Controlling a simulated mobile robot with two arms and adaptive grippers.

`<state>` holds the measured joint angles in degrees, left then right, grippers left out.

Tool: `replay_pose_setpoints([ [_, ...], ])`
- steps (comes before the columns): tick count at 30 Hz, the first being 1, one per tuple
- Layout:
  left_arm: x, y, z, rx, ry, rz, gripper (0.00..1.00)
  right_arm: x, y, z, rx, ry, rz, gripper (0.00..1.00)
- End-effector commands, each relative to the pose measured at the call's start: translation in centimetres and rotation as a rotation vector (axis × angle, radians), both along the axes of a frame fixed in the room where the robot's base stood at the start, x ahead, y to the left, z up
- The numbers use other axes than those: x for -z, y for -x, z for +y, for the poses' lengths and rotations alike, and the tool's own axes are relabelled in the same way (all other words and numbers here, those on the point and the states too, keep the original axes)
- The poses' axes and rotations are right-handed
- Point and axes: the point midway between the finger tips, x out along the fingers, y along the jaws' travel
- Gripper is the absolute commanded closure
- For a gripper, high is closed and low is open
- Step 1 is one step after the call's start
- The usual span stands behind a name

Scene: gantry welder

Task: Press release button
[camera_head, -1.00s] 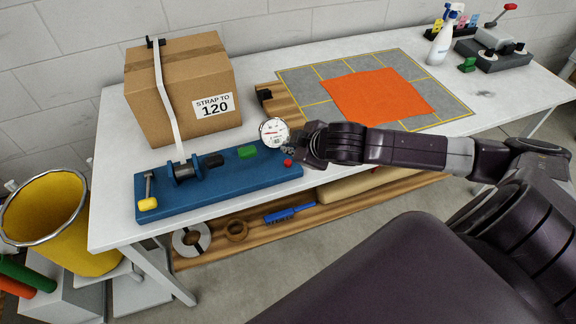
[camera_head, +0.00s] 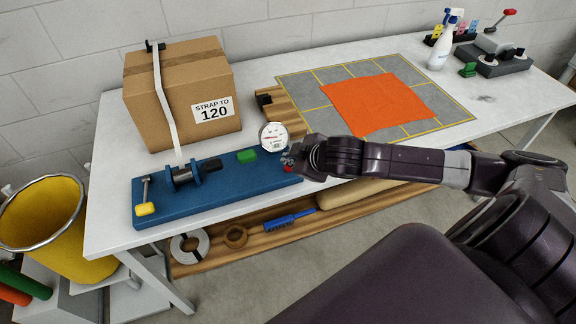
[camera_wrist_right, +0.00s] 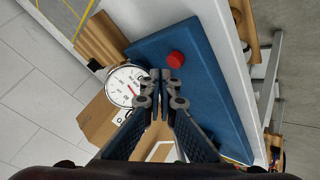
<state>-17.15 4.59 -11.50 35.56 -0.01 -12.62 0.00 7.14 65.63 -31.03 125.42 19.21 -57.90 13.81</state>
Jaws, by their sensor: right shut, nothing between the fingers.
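The blue strapping base (camera_head: 222,190) lies along the table's front edge. A small red button (camera_head: 288,168) sits near its right end, partly covered by my right gripper (camera_head: 287,159). The left gripper is not in view.
A white dial gauge (camera_head: 273,136) stands just behind the fingertips. The base also carries a green block (camera_head: 247,156), a spool (camera_head: 182,175) and a yellow-ended lever (camera_head: 146,208). A strapped cardboard box (camera_head: 185,95) stands behind. An orange sheet (camera_head: 380,103) lies at right.

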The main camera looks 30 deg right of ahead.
Motion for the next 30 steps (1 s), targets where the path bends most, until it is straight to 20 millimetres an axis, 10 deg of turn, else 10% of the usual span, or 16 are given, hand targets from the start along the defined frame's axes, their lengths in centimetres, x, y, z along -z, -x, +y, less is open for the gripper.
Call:
replay_pose_setpoints([
  [30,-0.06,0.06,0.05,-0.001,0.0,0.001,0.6,0.84,0.0,-0.02,-0.001,0.001,0.0,1.0],
])
